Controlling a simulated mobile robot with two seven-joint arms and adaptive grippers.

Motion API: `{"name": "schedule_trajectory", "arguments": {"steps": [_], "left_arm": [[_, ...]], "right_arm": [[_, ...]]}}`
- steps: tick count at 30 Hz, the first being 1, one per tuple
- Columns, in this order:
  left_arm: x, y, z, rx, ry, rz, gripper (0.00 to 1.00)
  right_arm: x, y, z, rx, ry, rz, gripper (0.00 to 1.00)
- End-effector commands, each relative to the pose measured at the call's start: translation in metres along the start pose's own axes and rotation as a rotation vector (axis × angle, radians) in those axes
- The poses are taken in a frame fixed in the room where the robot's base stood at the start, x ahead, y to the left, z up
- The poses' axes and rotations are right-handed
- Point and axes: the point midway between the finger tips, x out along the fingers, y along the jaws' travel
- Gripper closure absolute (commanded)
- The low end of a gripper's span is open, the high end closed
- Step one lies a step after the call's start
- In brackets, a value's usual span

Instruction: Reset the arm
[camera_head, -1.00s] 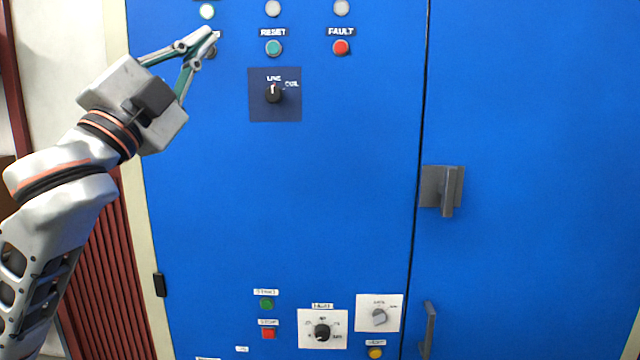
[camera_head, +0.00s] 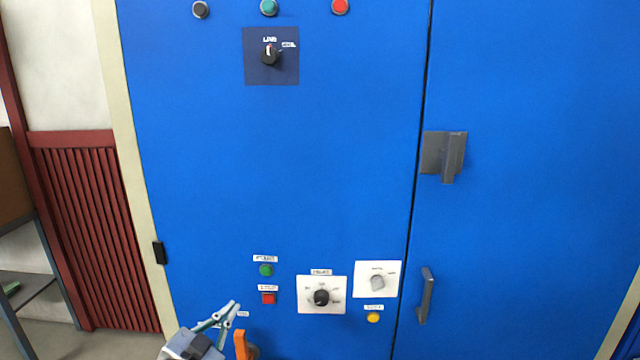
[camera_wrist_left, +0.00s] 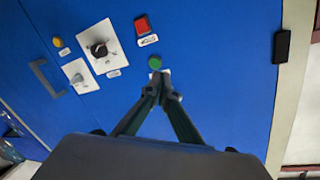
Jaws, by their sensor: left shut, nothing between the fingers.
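My left gripper (camera_head: 235,306) shows low in the head view, in front of the blue cabinet (camera_head: 300,180). Its fingers are shut and empty, pointing up and right. The right gripper is out of view.
A black rotary knob (camera_head: 321,297), a grey knob (camera_head: 377,282) and a yellow button (camera_head: 373,318) sit right of the gripper. Door handles (camera_head: 427,295) (camera_head: 453,155) project from the right door. The cabinet's middle is bare. A red slatted panel (camera_head: 90,230) stands at left.

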Motion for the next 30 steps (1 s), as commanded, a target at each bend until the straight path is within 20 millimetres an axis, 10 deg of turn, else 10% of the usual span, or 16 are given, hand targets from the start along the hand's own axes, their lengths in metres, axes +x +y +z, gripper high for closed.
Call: {"name": "schedule_trajectory", "arguments": {"steps": [6, 15, 21, 30], "left_arm": [[-0.065, 0.082, 0.119, -0.150, -0.192, 0.073, 1.00], [-0.188, 0.176, 0.236, -0.318, -0.438, 0.131, 1.00], [-0.242, 0.206, 0.268, -0.370, -0.527, 0.145, 1.00], [-0.252, 0.211, 0.273, -0.381, -0.544, 0.147, 1.00]], "right_arm": [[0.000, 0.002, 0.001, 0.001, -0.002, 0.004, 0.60], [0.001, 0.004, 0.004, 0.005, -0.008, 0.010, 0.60], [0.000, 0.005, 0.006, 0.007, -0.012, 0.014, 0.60], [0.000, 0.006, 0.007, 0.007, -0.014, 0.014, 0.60]]}}
